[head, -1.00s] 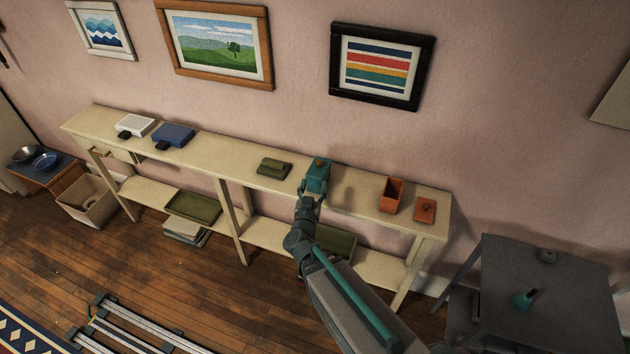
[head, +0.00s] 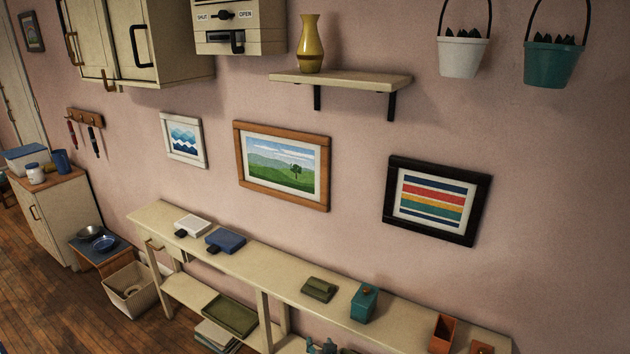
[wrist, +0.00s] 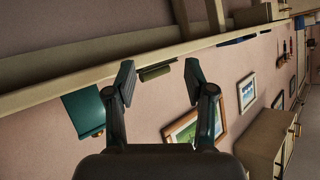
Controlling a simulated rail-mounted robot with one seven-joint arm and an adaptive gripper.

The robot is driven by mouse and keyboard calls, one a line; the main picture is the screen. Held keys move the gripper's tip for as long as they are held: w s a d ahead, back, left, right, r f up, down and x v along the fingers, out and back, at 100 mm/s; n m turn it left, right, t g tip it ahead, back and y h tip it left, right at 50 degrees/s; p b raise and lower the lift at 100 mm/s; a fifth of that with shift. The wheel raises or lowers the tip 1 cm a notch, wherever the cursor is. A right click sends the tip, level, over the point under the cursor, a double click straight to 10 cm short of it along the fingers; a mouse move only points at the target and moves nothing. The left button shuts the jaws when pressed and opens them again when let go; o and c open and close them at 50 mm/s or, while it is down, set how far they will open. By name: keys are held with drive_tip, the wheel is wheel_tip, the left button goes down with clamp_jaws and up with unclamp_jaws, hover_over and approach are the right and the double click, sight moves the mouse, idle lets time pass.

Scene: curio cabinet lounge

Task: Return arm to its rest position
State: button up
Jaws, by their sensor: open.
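My gripper (wrist: 159,82) is open in the wrist view, its two dark fingers spread with nothing between the tips. In the head view a small part of my gripper (head: 322,346) shows at the bottom edge, in front of and below the shelf top. The teal box (head: 364,303) stands upright on the long cream console (head: 270,272), apart from my gripper. In the wrist view the teal box (wrist: 84,110) is left of the fingers. The olive box (wrist: 155,73) appears beyond the gap between the fingers. Most of my arm is out of view.
The console also holds a white box (head: 194,226), a blue box (head: 226,241), the olive box (head: 318,290) and an orange open box (head: 441,334). A wall shelf (head: 340,80) with a yellow vase (head: 311,45) and hanging pots are higher up.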

drive_tip(key=s+d+f+n+g, duration=0.1)
drive_tip(key=s+f+n+g, duration=0.1)
drive_tip(key=s+f+g, duration=1.05)
drive_tip(key=s+d+f+g+h+b, duration=0.1)
drive_tip(key=s+d+f, duration=0.3)
drive_tip(key=s, duration=0.6)
drive_tip(key=s+d+f+m+g+h+b, duration=0.1)
drive_tip(key=s+d+f+g, duration=0.2)
drive_tip(key=s, duration=0.7)
drive_tip(key=s+d+f+g+b, duration=0.1)
drive_tip(key=s+d+f+g, duration=0.1)
drive_tip(key=s+d+f, duration=0.4)
drive_tip(key=s+d, duration=0.1)
drive_tip(key=s, duration=0.3)
drive_tip(key=shift+s+f+m+g+h, duration=0.2)
drive_tip(key=shift+s+m+g+h, duration=0.1)
drive_tip(key=shift+s+g+h, duration=0.1)
